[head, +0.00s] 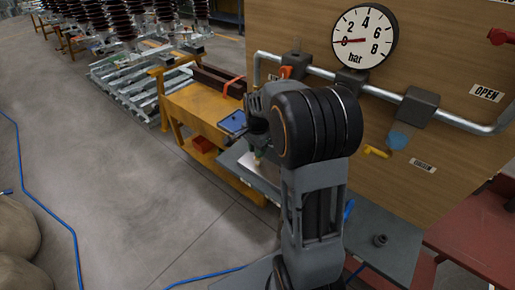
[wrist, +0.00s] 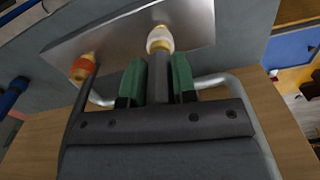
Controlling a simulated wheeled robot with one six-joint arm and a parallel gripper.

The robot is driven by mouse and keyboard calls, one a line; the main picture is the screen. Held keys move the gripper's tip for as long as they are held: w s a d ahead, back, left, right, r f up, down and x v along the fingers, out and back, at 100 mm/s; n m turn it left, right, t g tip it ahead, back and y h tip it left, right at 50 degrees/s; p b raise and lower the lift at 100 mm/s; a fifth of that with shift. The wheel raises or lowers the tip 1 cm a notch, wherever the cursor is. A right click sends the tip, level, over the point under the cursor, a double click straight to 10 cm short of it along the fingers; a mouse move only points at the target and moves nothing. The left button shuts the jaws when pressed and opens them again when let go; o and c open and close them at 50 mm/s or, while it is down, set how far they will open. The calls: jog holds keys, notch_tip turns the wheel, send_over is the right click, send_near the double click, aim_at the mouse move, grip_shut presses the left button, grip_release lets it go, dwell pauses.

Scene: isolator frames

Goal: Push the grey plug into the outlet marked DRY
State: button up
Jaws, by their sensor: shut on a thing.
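My gripper (wrist: 158,82) has green finger pads and is shut on the grey plug (wrist: 158,72), a dark grey cylinder between the pads in the wrist view. The plug's far end lines up with a brass outlet with a white ring (wrist: 160,40) on a pale metal plate (wrist: 120,38). They overlap in the picture; I cannot tell whether the plug is seated. A second brass outlet with an orange ring (wrist: 82,68) is to the left on the plate. No DRY marking is readable. In the head view my gripper (head: 259,155) is largely hidden by my arm.
A wooden panel (head: 420,75) carries a gauge (head: 364,37) reading about 0 bar and a metal pipe (head: 455,117). A dark fitting (head: 380,240) stands on the grey bench (head: 400,255). A yellow workbench (head: 190,107) stands behind. Blue hose (head: 75,235) lies on the floor.

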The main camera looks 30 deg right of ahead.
jog(key=shift+f, duration=0.4)
jog(key=o, duration=1)
jog(key=shift+r, duration=0.1)
notch_tip(320, 180, up, 14)
dwell(0.3)
